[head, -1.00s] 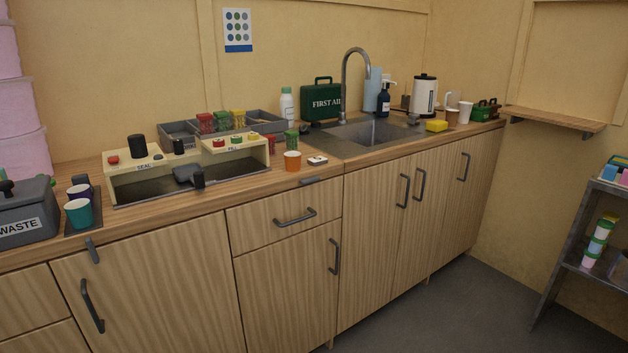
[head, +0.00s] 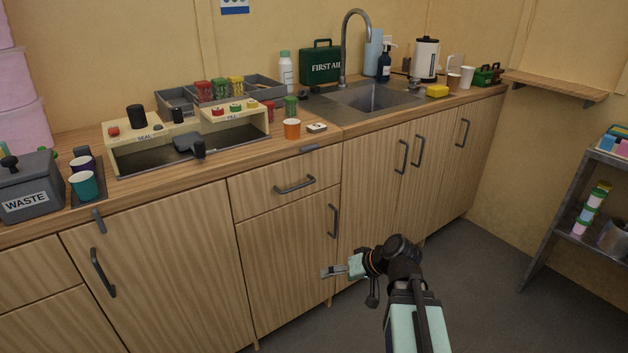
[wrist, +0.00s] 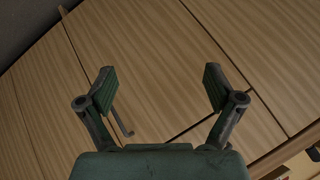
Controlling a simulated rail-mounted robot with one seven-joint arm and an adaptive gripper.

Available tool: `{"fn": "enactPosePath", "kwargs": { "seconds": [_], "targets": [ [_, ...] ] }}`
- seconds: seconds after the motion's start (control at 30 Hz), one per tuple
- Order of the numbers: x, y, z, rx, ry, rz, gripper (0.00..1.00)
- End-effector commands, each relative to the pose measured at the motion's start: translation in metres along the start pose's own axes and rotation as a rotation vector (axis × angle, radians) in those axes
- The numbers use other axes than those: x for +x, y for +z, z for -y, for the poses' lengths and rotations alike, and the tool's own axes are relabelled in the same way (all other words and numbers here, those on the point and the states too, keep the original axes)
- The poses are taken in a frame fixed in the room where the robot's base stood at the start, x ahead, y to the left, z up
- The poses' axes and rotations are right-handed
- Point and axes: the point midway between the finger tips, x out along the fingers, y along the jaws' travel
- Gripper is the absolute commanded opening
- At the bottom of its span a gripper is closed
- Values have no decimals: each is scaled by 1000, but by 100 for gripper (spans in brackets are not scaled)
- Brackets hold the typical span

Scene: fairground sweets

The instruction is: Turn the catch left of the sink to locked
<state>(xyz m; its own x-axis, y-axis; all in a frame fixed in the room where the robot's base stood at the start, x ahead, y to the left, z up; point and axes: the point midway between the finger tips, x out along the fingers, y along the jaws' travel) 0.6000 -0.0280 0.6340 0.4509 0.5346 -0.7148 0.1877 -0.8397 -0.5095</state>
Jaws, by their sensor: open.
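The sink (head: 370,97) is set in the worktop at the back right. A short dark grey catch (head: 310,148) lies horizontal at the worktop's front edge, left of the sink and above a drawer. A second grey catch (head: 98,221) stands upright at the edge farther left, above a door. My gripper (head: 328,272) is in front of the lower cupboard doors, well below the worktop and apart from both catches. In the wrist view my gripper (wrist: 160,88) is open and empty, facing wood-grain panels and a dark handle (wrist: 122,122). I cannot make out a catch there.
An orange cup (head: 292,129) and a small white item (head: 316,127) stand on the worktop just behind the nearer catch. A bar handle (head: 295,184) juts from the drawer below it. A metal shelf (head: 562,205) stands at the right. The floor between is clear.

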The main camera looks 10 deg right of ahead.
Motion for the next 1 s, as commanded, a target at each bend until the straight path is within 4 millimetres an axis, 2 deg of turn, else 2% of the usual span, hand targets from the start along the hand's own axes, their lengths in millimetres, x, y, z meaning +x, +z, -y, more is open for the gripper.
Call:
{"fn": "enactPosePath", "kwargs": {
  "seconds": [0.03,0.1,0.3,0.4,0.53,0.67,0.87,1.0],
  "targets": [
    [-20,-28,10,-49,-12,-87,92],
    [-46,-63,25,-121,-30,-209,92],
    [-124,-147,69,-325,-49,-553,92],
    [-157,-179,87,-421,-38,-727,92],
    [-174,-198,88,-490,7,-854,92],
    [-181,-206,85,-550,62,-903,92],
    [-175,-215,85,-584,82,-902,92],
    [-162,-230,88,-583,81,-900,92]
  ]
}}
